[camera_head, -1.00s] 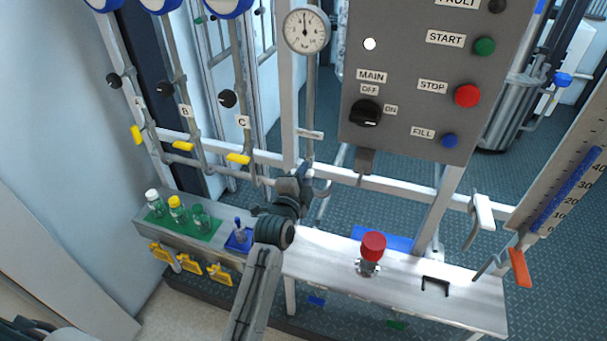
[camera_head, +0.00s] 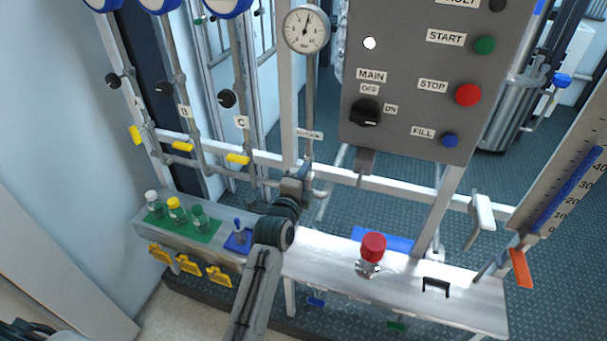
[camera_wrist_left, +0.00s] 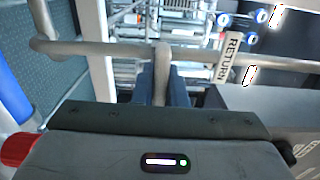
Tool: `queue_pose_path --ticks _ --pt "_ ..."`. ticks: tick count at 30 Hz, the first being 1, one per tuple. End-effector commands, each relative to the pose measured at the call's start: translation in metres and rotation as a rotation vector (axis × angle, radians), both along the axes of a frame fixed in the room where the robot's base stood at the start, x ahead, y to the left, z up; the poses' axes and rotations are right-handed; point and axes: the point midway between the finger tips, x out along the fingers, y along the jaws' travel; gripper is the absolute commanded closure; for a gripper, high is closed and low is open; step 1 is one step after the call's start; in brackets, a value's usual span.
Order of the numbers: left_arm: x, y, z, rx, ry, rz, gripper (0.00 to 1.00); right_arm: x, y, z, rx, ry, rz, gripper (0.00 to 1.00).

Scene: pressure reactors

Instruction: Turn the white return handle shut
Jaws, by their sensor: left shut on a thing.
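My left gripper (camera_head: 301,176) reaches up to the pipework below the RETURN label (camera_head: 310,135) in the head view. The RETURN label also shows in the left wrist view (camera_wrist_left: 229,55), right of the fingers. My right gripper is not in view.
The control panel (camera_head: 410,60) hangs right of my gripper, with a round gauge (camera_head: 306,29) above. A bench (camera_head: 330,262) below carries a red knob (camera_head: 373,246). Bottles (camera_head: 176,210) stand at left. Another white lever (camera_head: 482,212) is on the frame at right.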

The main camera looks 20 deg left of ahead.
Motion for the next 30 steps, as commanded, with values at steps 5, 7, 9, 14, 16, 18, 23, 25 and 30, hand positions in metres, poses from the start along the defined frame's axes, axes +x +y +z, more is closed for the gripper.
queue_pose_path --ticks 5,7,9,14,16,18,23,25,30 --pt "0.000 0.000 -0.001 0.002 0.001 0.000 0.69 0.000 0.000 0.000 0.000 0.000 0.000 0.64" --pt "0.000 0.000 -0.001 0.001 0.001 0.000 0.66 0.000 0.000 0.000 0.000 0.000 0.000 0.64" --pt "0.000 0.000 0.000 0.001 0.001 0.000 0.66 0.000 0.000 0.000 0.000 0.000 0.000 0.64" --pt "-0.001 0.000 -0.001 0.000 0.001 0.000 0.66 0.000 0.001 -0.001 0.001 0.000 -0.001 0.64" --pt "-0.004 0.000 -0.002 0.000 0.001 0.000 0.66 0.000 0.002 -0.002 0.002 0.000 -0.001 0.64" --pt "-0.012 0.000 -0.003 0.001 0.000 0.001 0.66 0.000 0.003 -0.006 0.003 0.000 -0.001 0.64" --pt "-0.042 0.001 -0.005 -0.002 0.001 0.001 0.66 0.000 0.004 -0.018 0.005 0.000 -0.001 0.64" --pt "-0.057 0.002 -0.005 -0.002 0.001 0.001 0.66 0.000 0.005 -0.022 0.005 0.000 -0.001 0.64" --pt "-0.088 0.003 -0.004 -0.002 0.001 0.001 0.66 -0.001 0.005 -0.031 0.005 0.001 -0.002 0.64"
